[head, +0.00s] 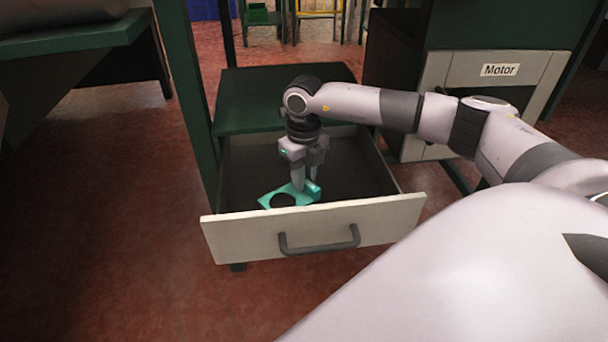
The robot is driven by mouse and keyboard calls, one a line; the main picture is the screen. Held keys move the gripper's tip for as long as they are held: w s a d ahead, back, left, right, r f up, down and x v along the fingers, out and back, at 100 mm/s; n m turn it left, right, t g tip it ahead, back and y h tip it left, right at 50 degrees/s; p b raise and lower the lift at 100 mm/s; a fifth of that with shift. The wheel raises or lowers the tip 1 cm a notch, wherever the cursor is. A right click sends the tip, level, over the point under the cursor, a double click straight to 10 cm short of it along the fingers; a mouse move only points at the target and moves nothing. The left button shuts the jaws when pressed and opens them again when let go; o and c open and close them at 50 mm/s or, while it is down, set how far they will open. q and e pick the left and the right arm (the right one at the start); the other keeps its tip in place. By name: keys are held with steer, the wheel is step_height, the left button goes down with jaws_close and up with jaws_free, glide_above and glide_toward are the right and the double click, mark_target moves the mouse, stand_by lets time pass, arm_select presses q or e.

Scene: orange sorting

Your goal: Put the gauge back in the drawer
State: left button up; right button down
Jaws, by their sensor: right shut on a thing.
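The gauge (272,199) is a flat teal piece with a round dark opening. It is inside the open drawer (225,237), near its front panel. My right gripper (305,187) points down into the drawer and is shut on the gauge at its right side. I cannot tell whether the gauge touches the drawer floor. The drawer is pulled out, with a pale front, a dark handle (320,241) and a dark inside. My left gripper is not in view.
A dark green cabinet top (280,95) is behind the drawer. A closed drawer labelled Motor (500,70) is to the right. A green bench (75,40) stands at the left. The reddish floor in front of the drawer is clear.

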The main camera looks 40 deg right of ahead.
steer(key=shift+f, duration=0.55)
steer(key=c, duration=0.5)
jaws_free()
steer(key=shift+c, duration=0.2)
